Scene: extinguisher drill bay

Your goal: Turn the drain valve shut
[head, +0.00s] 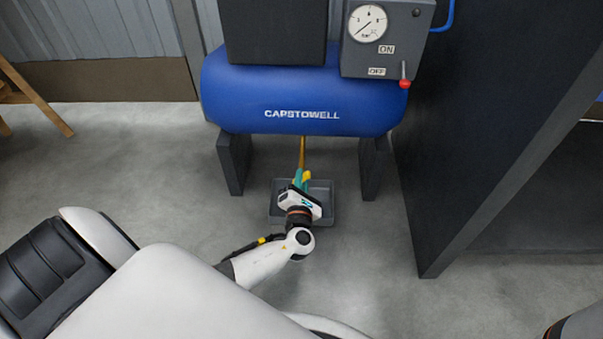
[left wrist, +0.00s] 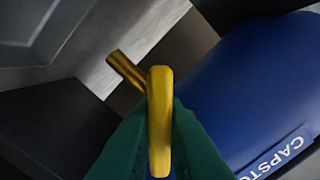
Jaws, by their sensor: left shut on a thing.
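The drain valve hangs below the blue compressor tank (head: 300,92). Its yellow pipe (head: 302,150) comes down from the tank's underside. My left gripper (head: 301,179), with green fingers, is under the tank at the valve, above a grey tray. In the left wrist view its fingers are shut on the yellow valve handle (left wrist: 160,95), one on each side. The yellow pipe end (left wrist: 125,70) shows beside the handle and slants to the upper left. My gripper hides part of the valve in the head view. My right gripper is not in view.
The grey drip tray (head: 322,214) lies on the floor under the valve. Dark tank legs stand left (head: 233,163) and right (head: 370,168) of it. A dark panel (head: 455,150) rises on the right. A grey box with a gauge (head: 368,23) and red lever (head: 404,76) sits above.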

